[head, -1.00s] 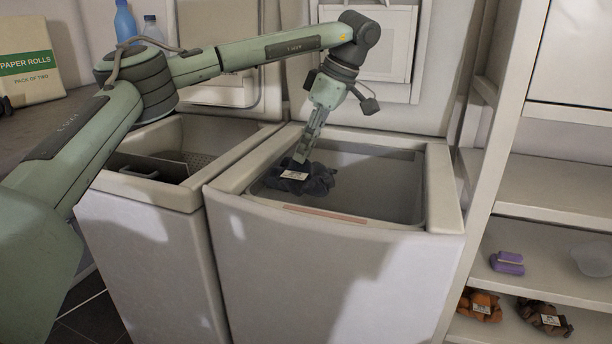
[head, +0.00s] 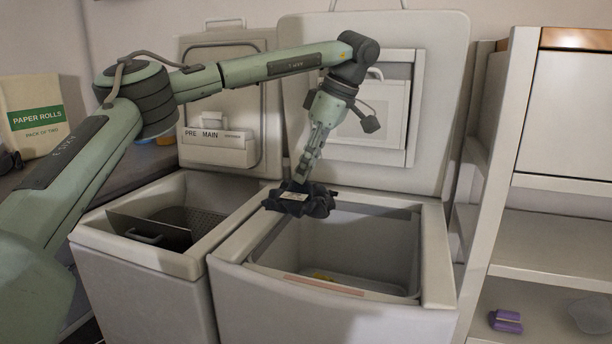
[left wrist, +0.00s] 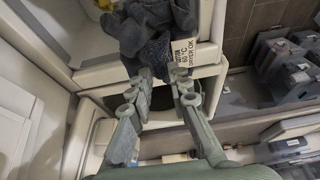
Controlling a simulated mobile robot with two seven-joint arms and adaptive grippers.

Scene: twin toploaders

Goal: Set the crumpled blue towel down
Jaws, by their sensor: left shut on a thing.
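The crumpled towel (head: 318,205), dark blue-grey with a pale label, hangs above the left part of the right toploader's open tub (head: 425,295). My left gripper (head: 299,181) points down and is shut on it. In the left wrist view the towel (left wrist: 150,28) bulges beyond the fingertips of my left gripper (left wrist: 160,80). Its label (left wrist: 184,52) reads "60 °C" and "dryer ok". The towel covers part of the tub's back-left rim. My right gripper is not in view.
The left toploader (head: 90,232) stands open with a dark flap (head: 150,232) inside. Both raised lids stand behind the tubs. A yellow item (head: 323,276) lies in the right tub. A shelf unit (head: 555,262) at right holds a purple item (head: 505,321).

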